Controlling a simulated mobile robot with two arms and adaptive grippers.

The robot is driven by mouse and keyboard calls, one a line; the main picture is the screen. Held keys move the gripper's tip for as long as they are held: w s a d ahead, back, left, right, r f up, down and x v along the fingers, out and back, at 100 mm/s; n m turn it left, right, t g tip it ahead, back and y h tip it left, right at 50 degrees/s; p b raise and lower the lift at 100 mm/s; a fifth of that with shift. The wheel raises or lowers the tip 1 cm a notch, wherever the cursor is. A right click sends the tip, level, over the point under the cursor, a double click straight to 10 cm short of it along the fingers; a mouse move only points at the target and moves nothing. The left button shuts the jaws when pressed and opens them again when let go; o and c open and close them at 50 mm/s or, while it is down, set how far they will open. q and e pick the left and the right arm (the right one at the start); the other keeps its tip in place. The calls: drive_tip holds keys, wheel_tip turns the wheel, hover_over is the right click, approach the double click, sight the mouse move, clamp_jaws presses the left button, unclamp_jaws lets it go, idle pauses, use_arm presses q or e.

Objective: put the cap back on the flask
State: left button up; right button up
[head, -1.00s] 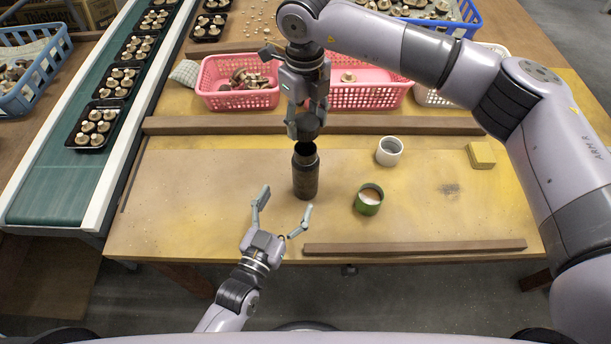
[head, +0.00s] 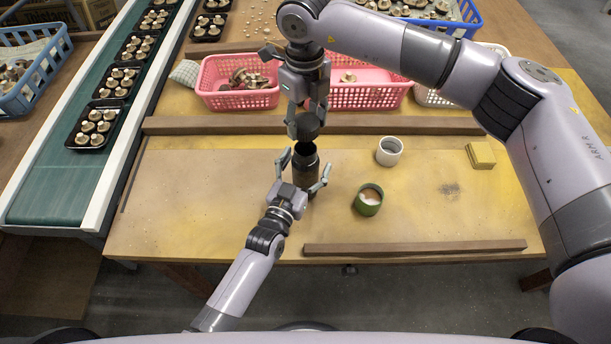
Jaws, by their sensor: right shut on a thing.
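The dark flask (head: 304,172) stands upright on the table with its open mouth showing. My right gripper (head: 306,117) points down and is shut on the dark cap (head: 307,127). It holds the cap just above the flask's mouth, apart from it as far as I can see. My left gripper (head: 306,164) comes from the front with its fingers spread, one on each side of the flask. Its fingers look a little apart from the flask, and its palm hides part of the flask's lower body.
A white cup (head: 389,151) and a green cup (head: 368,200) stand right of the flask. A yellow block (head: 481,155) lies farther right. Wooden strips (head: 420,248) edge the work area, front and back. Pink baskets (head: 240,99) stand behind.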

use_arm(q)
drive_tip(key=shift+c, duration=0.2)
drive_tip(key=c, duration=1.7)
drive_tip(key=shift+c, duration=0.3)
use_arm(e)
drive_tip(key=shift+f, duration=2.5)
